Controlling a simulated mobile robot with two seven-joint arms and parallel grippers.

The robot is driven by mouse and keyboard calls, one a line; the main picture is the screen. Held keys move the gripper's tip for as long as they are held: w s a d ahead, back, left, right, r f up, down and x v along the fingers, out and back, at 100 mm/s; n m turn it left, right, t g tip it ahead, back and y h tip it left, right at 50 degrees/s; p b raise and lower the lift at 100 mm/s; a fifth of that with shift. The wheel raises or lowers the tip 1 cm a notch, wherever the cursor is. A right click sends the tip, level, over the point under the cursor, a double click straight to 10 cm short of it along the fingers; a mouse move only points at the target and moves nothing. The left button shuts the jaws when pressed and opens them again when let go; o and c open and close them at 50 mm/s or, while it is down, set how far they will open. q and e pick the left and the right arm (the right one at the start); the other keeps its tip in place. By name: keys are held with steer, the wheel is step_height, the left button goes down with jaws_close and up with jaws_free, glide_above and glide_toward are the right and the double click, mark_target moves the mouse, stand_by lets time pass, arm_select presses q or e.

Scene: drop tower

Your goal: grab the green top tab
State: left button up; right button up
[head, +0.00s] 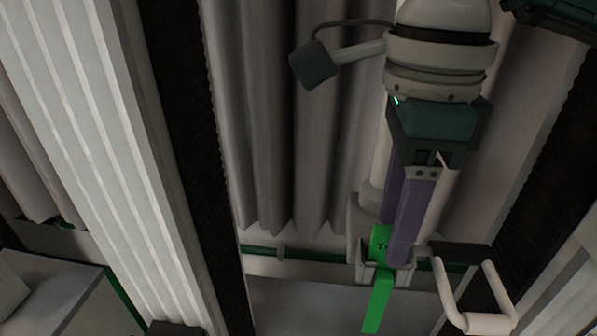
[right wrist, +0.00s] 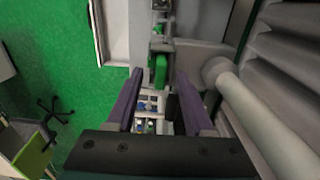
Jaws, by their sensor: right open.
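The green top tab (head: 379,240) has dark lettering, only partly readable, and sits in a grey bracket low in the head view. A brighter green strip (head: 376,303) hangs below that bracket. My right gripper (head: 393,238) comes down from above with its purple fingers open, and its tips overlap the tab in this view. In the right wrist view the tab (right wrist: 159,70) shows between and just beyond the open fingertips (right wrist: 159,78), with gaps on both sides. I cannot tell whether a finger touches it. My left gripper is not in view.
A light U-shaped handle (head: 487,320) stands right of the bracket. A grey ribbed column (head: 115,150) rises at left, and a grey pleated curtain (head: 285,120) hangs behind. In the right wrist view a pale pipe (right wrist: 250,110) runs close to the right finger.

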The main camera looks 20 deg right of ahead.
steer(key=shift+f, duration=0.15)
steer(key=shift+c, duration=0.4)
jaws_close()
